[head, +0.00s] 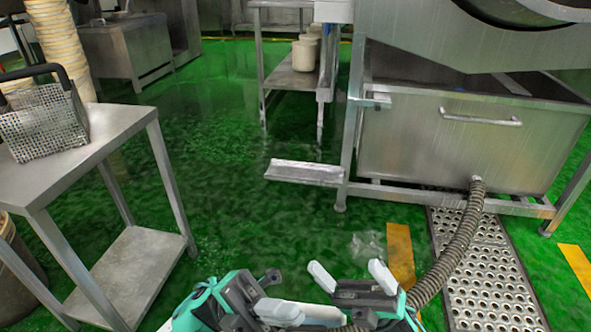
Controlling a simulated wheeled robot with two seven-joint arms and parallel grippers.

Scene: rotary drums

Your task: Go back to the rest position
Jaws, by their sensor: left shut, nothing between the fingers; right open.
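My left gripper (282,311) is at the bottom middle of the head view, low over the green floor. It is shut with nothing visible in it; its pale fingers are partly crowded by the other hand. My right gripper (352,273) is just to its right, close beside it. Its two pale fingers stand apart and it is open and empty. I cannot tell whether the two hands touch.
A steel table (120,142) with a perforated basket (44,122) stands at left.

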